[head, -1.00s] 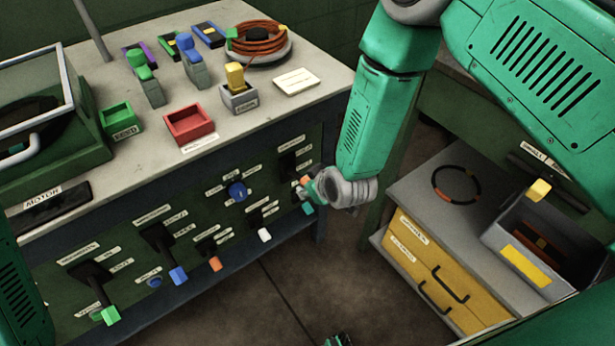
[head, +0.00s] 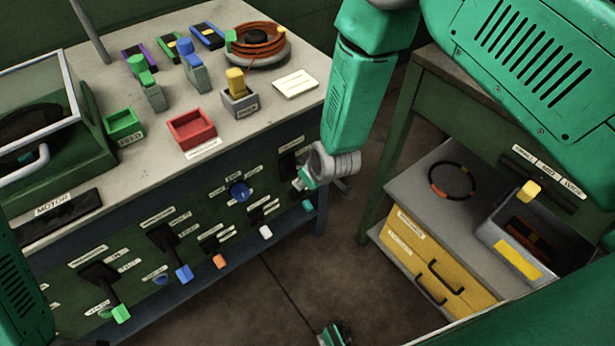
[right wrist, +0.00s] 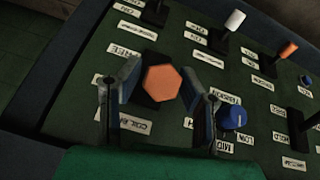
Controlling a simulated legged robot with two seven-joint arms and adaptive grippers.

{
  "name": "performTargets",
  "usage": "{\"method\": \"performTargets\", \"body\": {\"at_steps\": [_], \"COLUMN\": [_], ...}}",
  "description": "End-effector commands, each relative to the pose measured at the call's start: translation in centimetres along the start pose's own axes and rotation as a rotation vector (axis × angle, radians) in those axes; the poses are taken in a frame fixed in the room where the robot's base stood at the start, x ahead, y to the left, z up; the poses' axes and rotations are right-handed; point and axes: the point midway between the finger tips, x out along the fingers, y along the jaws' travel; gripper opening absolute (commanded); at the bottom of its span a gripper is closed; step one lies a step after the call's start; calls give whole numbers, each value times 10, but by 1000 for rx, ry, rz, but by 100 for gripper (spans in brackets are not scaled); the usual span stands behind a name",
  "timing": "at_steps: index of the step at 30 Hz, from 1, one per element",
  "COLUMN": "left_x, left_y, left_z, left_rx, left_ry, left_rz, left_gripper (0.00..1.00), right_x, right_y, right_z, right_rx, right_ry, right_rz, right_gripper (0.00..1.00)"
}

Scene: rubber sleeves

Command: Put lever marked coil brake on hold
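The coil brake lever has an orange six-sided knob (right wrist: 162,83), seen nearly end-on in the right wrist view, beside a label reading COIL BR (right wrist: 135,125). A FREE label (right wrist: 125,51) is on the panel past it. My right gripper (right wrist: 166,88) is open, with one finger on each side of the knob; I cannot tell whether either finger touches it. In the head view my right gripper (head: 305,180) is at the right end of the panel and hides this lever. A dark and green part at the bottom edge seems to be my left gripper (head: 335,335), mostly cut off.
A blue round knob (right wrist: 233,117) is close beside the right finger. White (head: 265,232), orange (head: 219,260), blue (head: 184,273) and green (head: 121,313) handled levers stick out of the panel. A cabinet with yellow drawers (head: 430,257) stands at right.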

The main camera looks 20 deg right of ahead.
Motion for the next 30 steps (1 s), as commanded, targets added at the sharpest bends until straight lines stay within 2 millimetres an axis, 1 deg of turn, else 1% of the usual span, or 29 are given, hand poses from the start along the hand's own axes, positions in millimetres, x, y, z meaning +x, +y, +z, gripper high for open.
{"method": "performTargets", "body": {"at_steps": [10, 14, 17, 24, 27, 30], "left_x": [0, -1, -1, -1, -1, -1], "left_y": [0, 0, 0, 0, 0, 0], "left_z": [0, 2, 2, 2, 2, 2], "left_rx": [0, 0, 0, 0, 0, 0], "left_ry": [1, 2, 3, 3, 3, 3], "left_rz": [0, 0, 0, 0, 0, 0], "left_gripper": [0, 0, 0, 0, 0, 0], "right_x": [-1, -10, -27, -78, -96, -108], "right_y": [0, 0, 0, 0, 0, 0], "right_z": [0, -1, -1, -2, -2, -2], "right_rx": [0, 0, -1, -2, -2, -1], "right_ry": [1, 2, 2, 2, 2, 1], "right_rz": [0, 1, 2, 1, 1, 1], "right_gripper": [50, 50, 50, 50, 50, 50]}}
